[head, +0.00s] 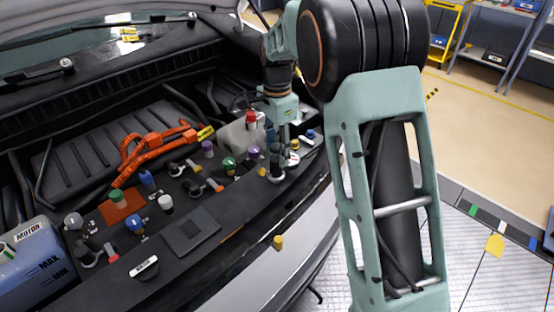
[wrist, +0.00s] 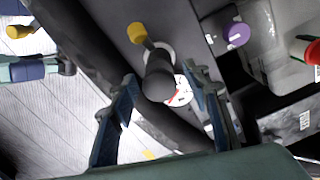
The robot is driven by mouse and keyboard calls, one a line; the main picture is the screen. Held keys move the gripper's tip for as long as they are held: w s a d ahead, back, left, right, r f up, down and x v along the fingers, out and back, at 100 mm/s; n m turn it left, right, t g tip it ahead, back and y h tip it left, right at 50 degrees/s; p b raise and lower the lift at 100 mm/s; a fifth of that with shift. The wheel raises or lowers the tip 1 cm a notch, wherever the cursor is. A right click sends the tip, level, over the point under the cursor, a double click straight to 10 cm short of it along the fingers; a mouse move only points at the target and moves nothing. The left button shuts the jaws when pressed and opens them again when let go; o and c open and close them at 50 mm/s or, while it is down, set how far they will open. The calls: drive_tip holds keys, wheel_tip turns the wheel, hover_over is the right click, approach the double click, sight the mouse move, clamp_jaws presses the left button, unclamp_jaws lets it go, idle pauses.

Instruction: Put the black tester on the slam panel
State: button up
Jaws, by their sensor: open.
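The black tester (wrist: 160,82) shows in the wrist view as a dark rounded bulb, with a white dial (wrist: 183,93) with a red mark beside it. My gripper (wrist: 160,75) is open, with one finger on each side of the bulb; I cannot tell whether they touch it. In the head view my gripper (head: 281,142) points down at the right end of the engine bay, over the tester (head: 276,160). The tester's lower end is hidden. The slam panel (head: 232,208) is the dark strip along the front of the bay, with a dark square pad (head: 192,233) on it.
Several coloured caps and knobs stand close by, including a purple cap (head: 254,153) and a yellow knob (wrist: 137,32). A white tank with a red cap (head: 251,117) is behind. A blue bottle (head: 38,265) is at the left.

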wheel_tip(320, 180, up, 8)
drive_tip(key=shift+f, duration=0.15)
idle(0.3)
